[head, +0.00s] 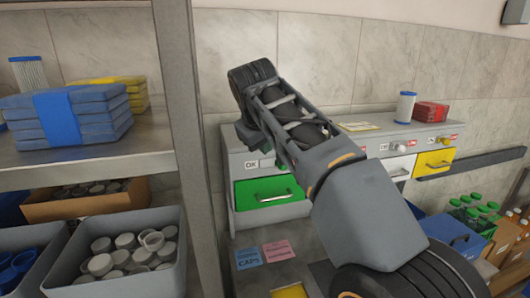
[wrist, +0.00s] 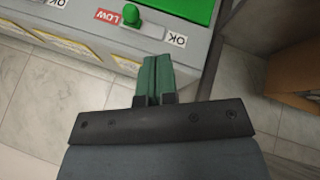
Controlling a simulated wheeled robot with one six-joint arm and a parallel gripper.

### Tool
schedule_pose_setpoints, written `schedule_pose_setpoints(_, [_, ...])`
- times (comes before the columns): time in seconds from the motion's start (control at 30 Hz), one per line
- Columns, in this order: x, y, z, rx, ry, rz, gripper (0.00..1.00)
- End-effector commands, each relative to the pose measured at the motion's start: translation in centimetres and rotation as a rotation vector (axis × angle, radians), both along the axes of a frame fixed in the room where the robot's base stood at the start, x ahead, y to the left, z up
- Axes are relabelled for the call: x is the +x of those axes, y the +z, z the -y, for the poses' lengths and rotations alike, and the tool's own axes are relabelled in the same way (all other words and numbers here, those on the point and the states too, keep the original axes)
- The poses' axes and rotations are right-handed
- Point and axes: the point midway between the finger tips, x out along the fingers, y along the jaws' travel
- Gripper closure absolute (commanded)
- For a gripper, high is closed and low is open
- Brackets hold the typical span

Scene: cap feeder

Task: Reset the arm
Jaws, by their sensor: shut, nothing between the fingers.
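My arm rises from the lower right of the head view and reaches up across the front of the cap feeder (head: 232,160). My gripper's fingers are hidden behind the arm in the head view. In the wrist view my gripper (wrist: 152,62) shows two green fingers pressed together, shut and empty. Past the fingertips is the grey feeder panel with a green knob (wrist: 131,14), a red LOW label (wrist: 113,18) and an OK label (wrist: 177,40). Whether the fingertips touch the panel cannot be told. A green drawer (head: 270,192) is on the feeder's left side.
A shelf post (head: 182,100) stands left of my arm. The shelf holds blue packs (head: 66,115) and a bin of grey caps (head: 170,222). A yellow drawer (head: 433,162), a white-and-blue cylinder (head: 405,107) and a red pack (head: 430,111) are on the right. Green-capped bottles (head: 474,212) stand lower right.

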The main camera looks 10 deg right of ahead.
Motion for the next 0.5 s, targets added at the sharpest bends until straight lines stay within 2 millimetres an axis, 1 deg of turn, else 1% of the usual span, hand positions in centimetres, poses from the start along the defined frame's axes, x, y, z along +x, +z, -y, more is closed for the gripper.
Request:
schedule_pose_setpoints(0.13, [-0.18,0.32,-0.08,0.000,0.000,0.001,1.00])
schedule_pose_setpoints(0.43, [-0.18,0.32,-0.08,0.002,-0.002,0.002,1.00])
schedule_pose_setpoints(0.5, [0.18,0.47,-0.27,0.018,-0.008,0.027,1.00])
